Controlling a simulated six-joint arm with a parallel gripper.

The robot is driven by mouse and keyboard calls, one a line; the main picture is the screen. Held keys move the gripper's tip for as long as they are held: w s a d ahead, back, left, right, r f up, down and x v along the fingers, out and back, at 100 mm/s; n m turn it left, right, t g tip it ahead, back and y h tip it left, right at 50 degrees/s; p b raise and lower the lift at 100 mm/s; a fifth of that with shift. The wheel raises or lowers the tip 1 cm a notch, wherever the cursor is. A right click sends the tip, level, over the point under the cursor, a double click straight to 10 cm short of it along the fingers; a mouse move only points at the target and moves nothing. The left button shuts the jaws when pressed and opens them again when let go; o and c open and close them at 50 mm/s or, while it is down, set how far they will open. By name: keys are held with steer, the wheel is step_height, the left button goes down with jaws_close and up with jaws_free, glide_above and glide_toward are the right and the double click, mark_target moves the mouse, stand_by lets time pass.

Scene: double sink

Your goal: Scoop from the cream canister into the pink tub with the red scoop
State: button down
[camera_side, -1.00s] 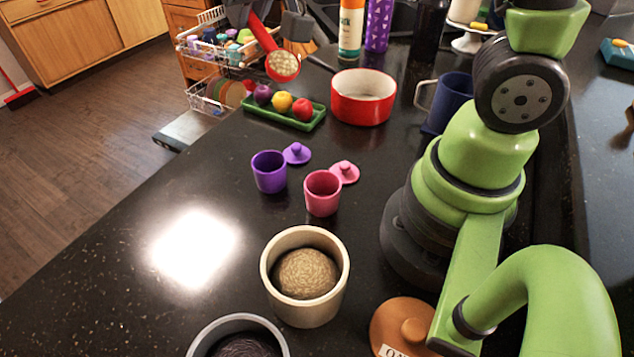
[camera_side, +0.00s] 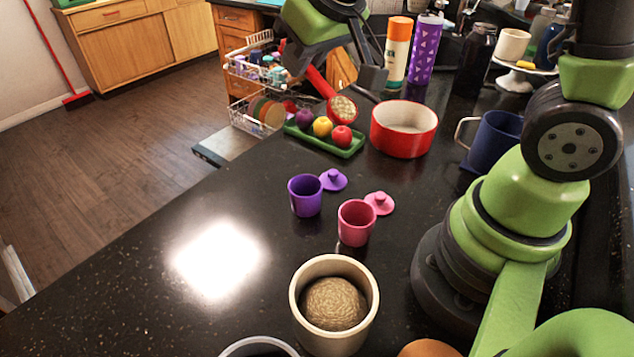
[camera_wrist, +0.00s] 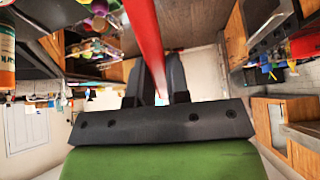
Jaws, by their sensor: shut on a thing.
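The cream canister (camera_side: 301,301) stands at the front of the dark counter, with a rounded tan mass inside. The pink tub (camera_side: 356,224) stands open behind it, its pink lid (camera_side: 379,203) lying beside it. My gripper (camera_side: 330,75) is at the back, above the counter, shut on the handle of the red scoop (camera_side: 316,79). The scoop's bowl holds pale tan grains and hangs near the green tray, well behind the pink tub. In the wrist view the red handle (camera_wrist: 147,45) runs up from between the fingers.
A purple tub (camera_side: 305,197) with its lid (camera_side: 334,180) stands left of the pink tub. A green tray of fruit (camera_side: 345,152), a red bowl (camera_side: 403,146) and a blue mug (camera_side: 495,140) stand behind. The counter's left side is clear.

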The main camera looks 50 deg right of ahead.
steer(key=shift+s+d+f+n+y, duration=0.15)
steer(key=shift+f+n, duration=0.15)
steer(key=shift+f, duration=0.25)
steer(key=shift+s+d+f+n+y, duration=0.15)
steer(key=shift+f+n, duration=0.15)
steer(key=shift+f, duration=0.25)
steer(key=shift+d+f, duration=0.15)
steer(key=shift+f, duration=0.1)
steer(key=s+d+f, duration=0.3)
steer(key=d+f, duration=0.1)
steer(key=d, duration=0.3)
steer(key=s+a+n+g+y, duration=0.2)
steer(key=a+n+g+y, duration=0.15)
steer(key=a+n, duration=0.75)
steer(key=s+a+f+n+g, duration=0.3)
steer(key=s+a+n+g, duration=0.1)
steer(key=s+a+n, duration=0.4)
steer(key=shift+d+f, duration=0.5)
steer(key=shift+f, duration=1.85)
steer(key=w+d+r+n+g+y, duration=0.1)
steer(key=d+r+y, duration=0.2)
steer(key=y, duration=0.6)
steer(key=shift+d+r+y, duration=0.35)
steer(key=shift+r, duration=0.6)
